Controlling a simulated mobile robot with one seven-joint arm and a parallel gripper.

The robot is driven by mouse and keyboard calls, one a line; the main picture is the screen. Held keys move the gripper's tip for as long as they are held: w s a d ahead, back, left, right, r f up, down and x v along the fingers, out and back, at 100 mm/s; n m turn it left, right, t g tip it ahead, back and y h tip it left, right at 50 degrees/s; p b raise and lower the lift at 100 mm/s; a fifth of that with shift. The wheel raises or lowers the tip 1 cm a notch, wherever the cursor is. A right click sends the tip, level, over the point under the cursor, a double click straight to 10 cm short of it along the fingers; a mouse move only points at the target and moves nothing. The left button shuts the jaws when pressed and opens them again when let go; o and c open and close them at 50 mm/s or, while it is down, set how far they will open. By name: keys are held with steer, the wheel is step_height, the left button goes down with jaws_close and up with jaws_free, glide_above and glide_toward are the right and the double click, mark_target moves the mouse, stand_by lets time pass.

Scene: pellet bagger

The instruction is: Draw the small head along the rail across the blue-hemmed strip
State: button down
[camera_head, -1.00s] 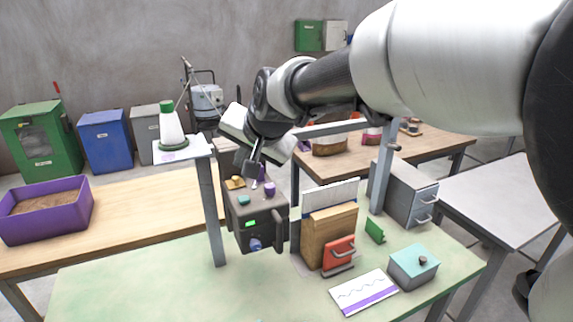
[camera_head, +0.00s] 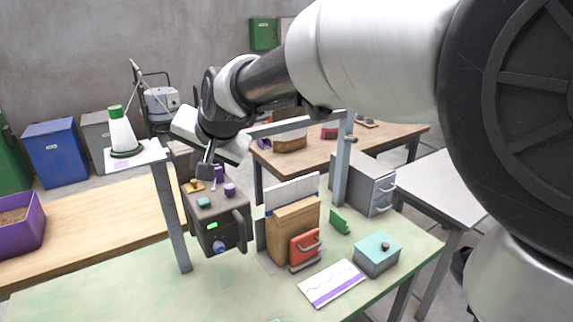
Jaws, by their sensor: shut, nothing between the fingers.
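A small dark grey head (camera_head: 214,222) has a green display, a blue knob and a dark handle on its right side. It stands at the left of a brown block-shaped body (camera_head: 284,232). A white strip with a blue hem (camera_head: 291,193) rises from the top of that body. A grey rail-like crossbar (camera_head: 290,124) runs behind, between two posts; how the head is mounted is hidden. My gripper (camera_head: 204,172) points down over the back of the head's top, shut and empty. I cannot tell whether its tips touch the head.
A red handled part (camera_head: 304,246), a printed card (camera_head: 333,284) and a teal-topped box (camera_head: 377,255) are on the right. The front left of the green table (camera_head: 110,285) is clear.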

mark_target(242, 226)
steer(key=c, duration=2.5)
jaws_free()
steer(key=o, duration=0.3)
steer(key=shift+s+d, duration=0.1)
steer(key=o, duration=0.4)
steer(key=s+d+n+g+h+b, duration=0.1)
steer(key=s+d+n, duration=0.1)
steer(key=d, duration=0.1)
steer(key=s+d+n+g+h+b, duration=0.1)
steer(key=s+d, duration=0.2)
steer(key=s+d+f+n+g+h+b, duration=0.1)
steer(key=s+d+n+h+b, duration=0.1)
steer(key=s+d, duration=0.1)
steer(key=shift+s+d+n, duration=0.15)
steer(key=shift+d+n, duration=0.15)
steer(key=shift+d, duration=0.3)
steer(key=shift+o, duration=0.2)
steer(key=x, duration=1.7)
steer(key=shift+b, duration=0.3)
steer(key=shift+s, duration=0.1)
steer(key=shift+c, duration=0.4)
jaws_close()
